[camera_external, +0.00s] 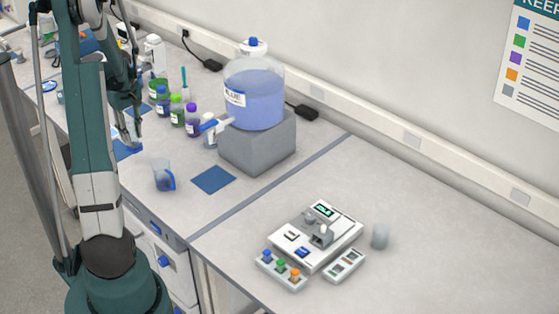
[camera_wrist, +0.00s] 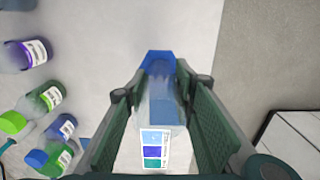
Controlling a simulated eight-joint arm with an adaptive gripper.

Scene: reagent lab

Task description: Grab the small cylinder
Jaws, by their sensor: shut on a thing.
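My gripper (camera_wrist: 162,90) is shut on a clear small cylinder (camera_wrist: 163,112) with a blue angular foot, seen between the two green finger pads in the wrist view. The cylinder is hard to make out there. A card or label with blue, purple and green patches (camera_wrist: 155,148) shows below the cylinder in the wrist view; I cannot tell what it is fixed to.
Several capped bottles, one with a purple cap (camera_external: 192,108), stand right of my gripper. A large jug (camera_external: 254,90) of blue liquid sits on a grey block (camera_external: 258,145).

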